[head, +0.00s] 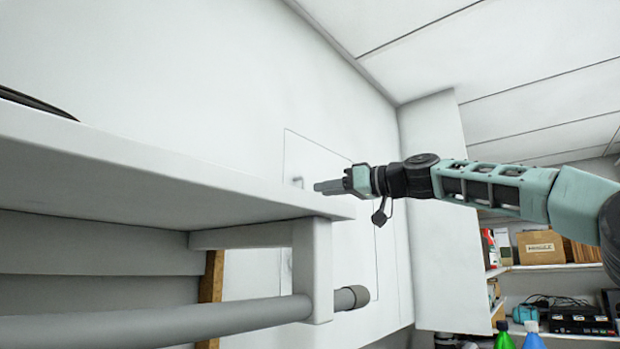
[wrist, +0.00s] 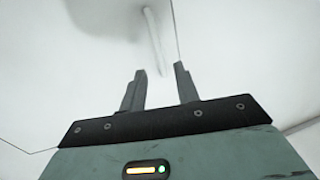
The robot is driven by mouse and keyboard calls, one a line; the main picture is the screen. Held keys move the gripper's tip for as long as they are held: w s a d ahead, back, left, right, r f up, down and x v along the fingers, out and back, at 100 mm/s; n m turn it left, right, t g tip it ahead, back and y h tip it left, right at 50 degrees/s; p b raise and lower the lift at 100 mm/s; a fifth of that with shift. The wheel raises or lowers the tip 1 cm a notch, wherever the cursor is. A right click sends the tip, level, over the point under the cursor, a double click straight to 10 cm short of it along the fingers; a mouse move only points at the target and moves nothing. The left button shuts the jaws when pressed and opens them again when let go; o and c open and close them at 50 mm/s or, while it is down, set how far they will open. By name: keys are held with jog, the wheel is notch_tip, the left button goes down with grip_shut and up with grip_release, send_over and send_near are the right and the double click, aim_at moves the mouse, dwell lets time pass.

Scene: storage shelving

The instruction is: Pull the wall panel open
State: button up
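The wall panel (head: 312,158) is a white flush door in the white wall, marked by a thin dark outline in the head view. The shelf in front hides part of its lower area. A small light-grey bar handle (head: 298,182) sits on it, left of my gripper (head: 318,187). In the wrist view the handle (wrist: 154,40) is a pale upright bar just beyond the fingertips. My gripper (wrist: 160,70) is open there, with a gap between its two dark fingers. The handle's lower end lines up with that gap, and I cannot tell whether they touch.
A white shelf board (head: 150,178) with a grey rail (head: 180,322) under it juts out at the lower left, close below my gripper. At the right, shelves hold a cardboard box (head: 540,247), bottles and dark devices.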

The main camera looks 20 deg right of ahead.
jog(key=shift+p+x, duration=1.25)
jog(key=shift+x, duration=1.45)
grip_shut()
